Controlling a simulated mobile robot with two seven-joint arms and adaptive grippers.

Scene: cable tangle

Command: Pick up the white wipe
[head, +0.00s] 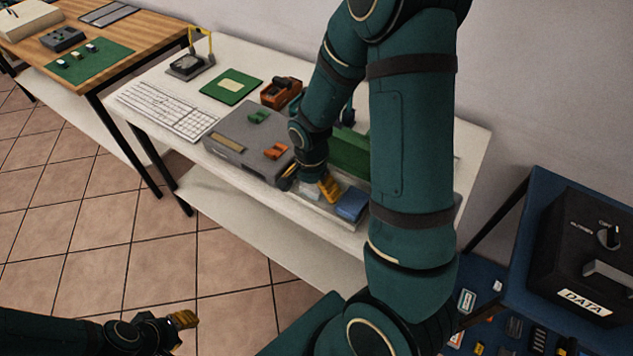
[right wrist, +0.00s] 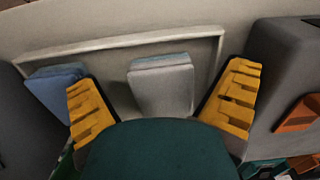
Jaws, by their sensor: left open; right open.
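The white wipe (right wrist: 162,90), a pale grey-white folded block, lies in a shallow tray (right wrist: 110,42) in the right wrist view. In the head view the wipe (head: 311,191) is partly hidden by my right arm. My right gripper (right wrist: 160,103) is open, with one yellow finger on each side of the wipe and gaps between. It also shows in the head view (head: 309,186), pointing down over the tray. My left gripper (head: 184,322) is open and empty at the lower left, over the floor.
A blue wipe (right wrist: 55,88) lies beside the white one, outside the finger near it. A grey box (head: 247,143) with green and orange clips stands close to my right gripper. A keyboard (head: 166,110) lies on the white table. A black DATA box (head: 585,255) stands at right.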

